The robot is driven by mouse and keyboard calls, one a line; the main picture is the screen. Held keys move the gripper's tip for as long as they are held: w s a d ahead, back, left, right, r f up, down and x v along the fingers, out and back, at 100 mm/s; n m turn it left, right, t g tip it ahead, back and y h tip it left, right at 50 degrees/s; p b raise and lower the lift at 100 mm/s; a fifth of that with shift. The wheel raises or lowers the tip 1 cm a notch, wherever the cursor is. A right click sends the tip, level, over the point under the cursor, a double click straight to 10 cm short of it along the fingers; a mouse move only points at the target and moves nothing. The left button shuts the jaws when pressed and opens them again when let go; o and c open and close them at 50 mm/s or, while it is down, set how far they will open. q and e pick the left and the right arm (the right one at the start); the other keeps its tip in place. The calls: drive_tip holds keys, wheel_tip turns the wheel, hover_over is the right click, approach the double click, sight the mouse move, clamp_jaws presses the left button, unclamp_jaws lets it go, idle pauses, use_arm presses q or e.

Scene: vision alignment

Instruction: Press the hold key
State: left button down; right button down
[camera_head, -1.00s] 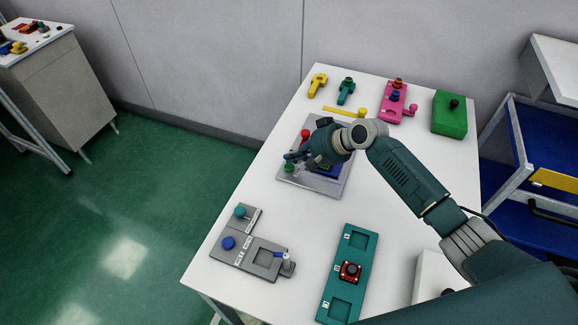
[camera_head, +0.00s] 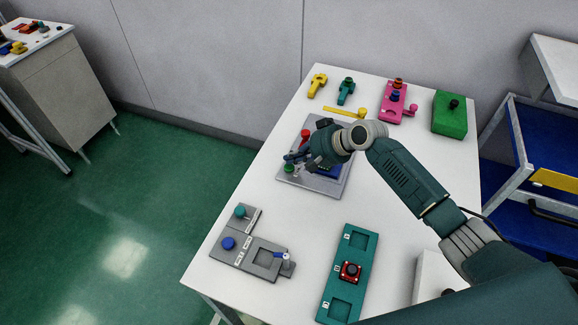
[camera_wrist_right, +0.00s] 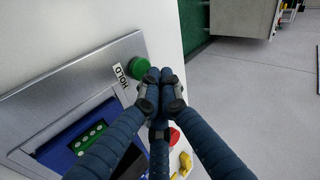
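The hold key is a round green button (camera_wrist_right: 138,67) with a HOLD label (camera_wrist_right: 120,75) beside it, on a grey metal panel (camera_wrist_right: 60,85). In the head view, the green button (camera_head: 289,169) is at the panel's near left corner. My right gripper (camera_head: 288,157) is over that corner. In the right wrist view, its blue fingers (camera_wrist_right: 163,76) are drawn together at the tips, with nothing seen between them. The tips appear just right of the green button; I cannot tell whether they touch it. My left gripper is not in view.
Yellow, teal, pink and green (camera_head: 450,115) parts stand at the back.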

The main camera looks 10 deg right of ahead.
sight(293, 166)
drive_tip(key=shift+f, duration=0.3)
drive_tip(key=shift+f, duration=0.4)
idle(0.6)
drive_tip(key=shift+r, duration=0.1)
drive_tip(key=shift+r+p, duration=0.7)
drive_tip(key=shift+r, duration=0.05)
wheel_tip(293, 166, up, 6)
drive_tip(key=p, duration=0.6)
drive_tip(key=shift+f, duration=0.1)
